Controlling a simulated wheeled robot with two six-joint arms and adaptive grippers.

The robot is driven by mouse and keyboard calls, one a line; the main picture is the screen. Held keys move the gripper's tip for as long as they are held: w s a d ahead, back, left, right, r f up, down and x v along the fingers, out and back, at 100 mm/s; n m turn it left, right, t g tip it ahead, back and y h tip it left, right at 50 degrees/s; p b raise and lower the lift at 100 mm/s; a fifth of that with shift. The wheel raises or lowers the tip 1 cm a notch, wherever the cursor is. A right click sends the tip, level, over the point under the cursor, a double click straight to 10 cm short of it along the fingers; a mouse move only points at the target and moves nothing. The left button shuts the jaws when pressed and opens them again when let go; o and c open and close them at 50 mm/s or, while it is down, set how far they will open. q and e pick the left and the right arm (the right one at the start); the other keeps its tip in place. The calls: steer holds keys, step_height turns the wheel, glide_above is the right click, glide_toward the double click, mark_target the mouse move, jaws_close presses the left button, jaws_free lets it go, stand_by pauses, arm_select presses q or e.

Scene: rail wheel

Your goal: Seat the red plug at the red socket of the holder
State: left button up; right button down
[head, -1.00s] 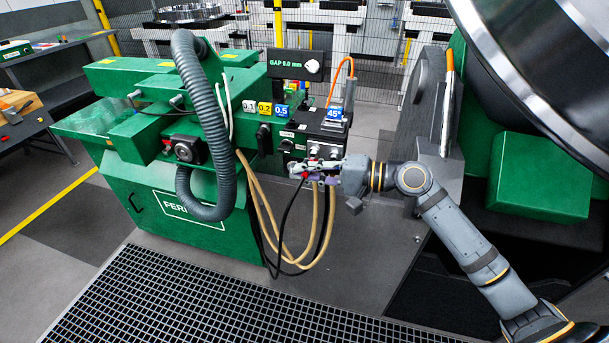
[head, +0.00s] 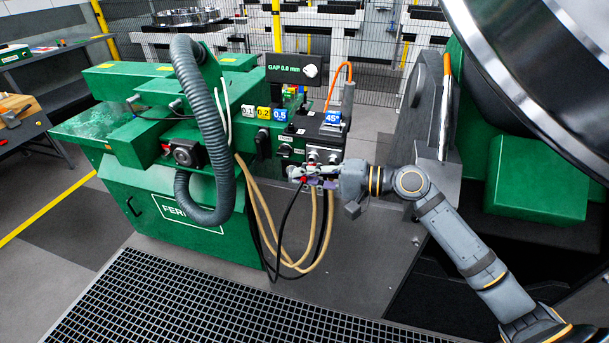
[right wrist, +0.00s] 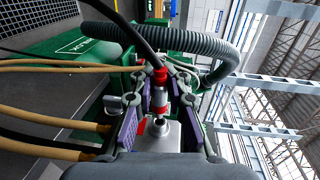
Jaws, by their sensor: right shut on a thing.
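The red plug (head: 303,179) is between the fingers of my right gripper (head: 310,173), with a black cable hanging from it. In the right wrist view the plug (right wrist: 160,79) shows a red rear and a metal body between the shut fingers of the right gripper (right wrist: 159,95). The holder (head: 318,133) is the dark block with a blue 45° label, just above and behind the gripper. In the right wrist view a grey part with a round metal fitting (right wrist: 160,128) and a red edge lies below the plug. I cannot tell whether they touch. The red socket is not clear. My left gripper is out of view.
A thick grey corrugated hose (head: 205,110) arches over the green machine (head: 160,190) at left. Tan hoses (head: 258,205) hang below the holder. A large dark wheel (head: 545,70) fills the upper right. Floor grating (head: 190,300) lies in front.

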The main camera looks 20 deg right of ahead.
steer(key=shift+p, duration=0.35)
stand_by(0.4)
steer(key=shift+w+d+b, duration=0.35)
steer(key=shift+w+d, duration=0.25)
steer(key=shift+w, duration=0.3)
stand_by(0.3)
steer(key=c, duration=1.2)
jaws_free()
